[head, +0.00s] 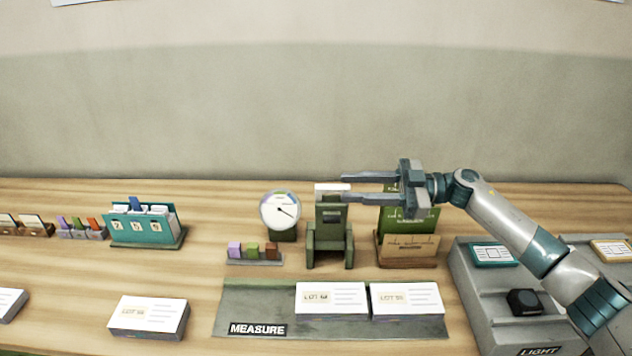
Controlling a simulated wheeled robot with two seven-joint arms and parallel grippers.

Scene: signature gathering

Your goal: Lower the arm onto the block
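A green chair-shaped stand (330,243) stands at the middle of the table, with a pale white top edge (328,189). A round white dial (280,211) with a dark needle stands just left of it on a green base. My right gripper (344,189) is open, its two fingers pointing left across the top of the stand. The fingers are apart, and I cannot tell whether they touch the stand or its white top. I cannot tell which piece is the movable arm or the block. My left gripper is not in view.
A grey-green mat (255,303) marked MEASURE holds two white card stacks (331,299). Small coloured blocks (252,250) sit left of the stand. A green board with a tan pocket (408,247) stands right. A grey LIGHT console (480,295) lies under my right arm.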

